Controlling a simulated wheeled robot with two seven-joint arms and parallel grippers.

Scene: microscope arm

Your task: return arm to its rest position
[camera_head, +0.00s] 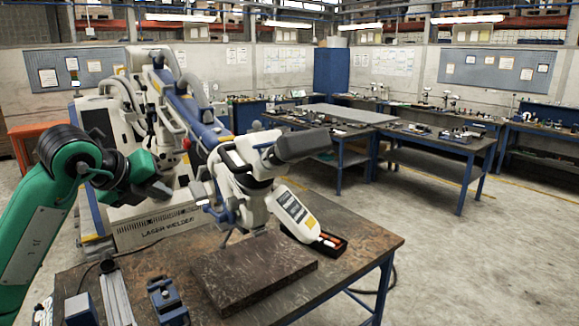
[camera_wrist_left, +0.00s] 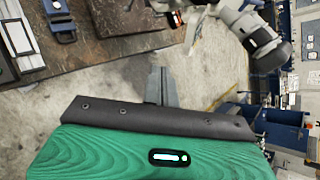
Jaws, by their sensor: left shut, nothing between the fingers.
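The white microscope head (camera_head: 258,178) with its dark eyepiece (camera_head: 302,145) hangs over the workbench in the head view, on the white and blue arm (camera_head: 185,105) of the laser welder (camera_head: 160,228). My left gripper (camera_head: 165,189) is to the left of the microscope head, apart from it. In the left wrist view its narrow grey fingers (camera_wrist_left: 160,86) are together and empty, over the floor. The microscope head (camera_wrist_left: 252,38) shows at the top right of that view, clear of the fingers. My right gripper is not in view.
The near workbench (camera_head: 345,238) carries a dark stone slab (camera_head: 255,270), a small black tray (camera_head: 328,243) and a blue clamp-like fixture (camera_head: 167,301). More benches (camera_head: 435,150) stand behind to the right. The floor (camera_head: 480,260) to the right is open.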

